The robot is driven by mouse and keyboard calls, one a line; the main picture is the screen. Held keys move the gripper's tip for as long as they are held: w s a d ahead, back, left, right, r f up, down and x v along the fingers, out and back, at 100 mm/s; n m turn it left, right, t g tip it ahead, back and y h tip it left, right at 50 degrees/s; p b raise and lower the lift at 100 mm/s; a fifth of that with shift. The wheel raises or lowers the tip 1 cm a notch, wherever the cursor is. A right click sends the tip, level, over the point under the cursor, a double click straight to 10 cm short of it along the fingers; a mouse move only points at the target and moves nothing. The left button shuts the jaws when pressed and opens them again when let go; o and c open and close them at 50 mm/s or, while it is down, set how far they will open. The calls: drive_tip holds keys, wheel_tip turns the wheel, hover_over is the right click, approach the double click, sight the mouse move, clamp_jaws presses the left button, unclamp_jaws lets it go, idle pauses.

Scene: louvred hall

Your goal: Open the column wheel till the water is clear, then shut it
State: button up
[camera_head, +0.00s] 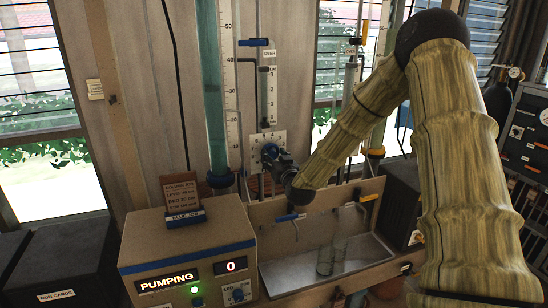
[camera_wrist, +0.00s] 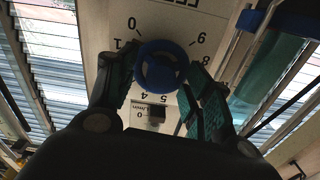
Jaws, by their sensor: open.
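The blue wheel (camera_wrist: 162,66) sits on a white numbered dial plate (camera_wrist: 200,30) in the wrist view, which shows the numbers upside down. My gripper (camera_wrist: 160,76) is open, with one dark finger on each side of the wheel. I cannot tell whether the fingers touch it. In the head view my gripper (camera_head: 277,160) is at the dial plate (camera_head: 262,138) and hides part of the wheel. The tall column (camera_head: 212,90) left of the dial holds blue-green water beside a ruler scale. Its lower end has a blue fitting.
A control box (camera_head: 190,252) at front left reads PUMPING and 0, with a green light lit. A card stand (camera_head: 182,200) is on it. Black boxes stand on both sides.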

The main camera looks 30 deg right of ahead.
drive_tip(key=shift+c, duration=0.2)
drive_tip(key=c, duration=1)
drive_tip(key=shift+f+b, duration=0.15)
drive_tip(key=shift+b, duration=0.4)
drive_tip(key=shift+m+b, duration=0.6)
drive_tip(key=shift+m, duration=0.4)
drive_tip(key=o, duration=1)
drive_tip(key=shift+o, duration=0.2)
drive_tip(key=v, duration=1.2)
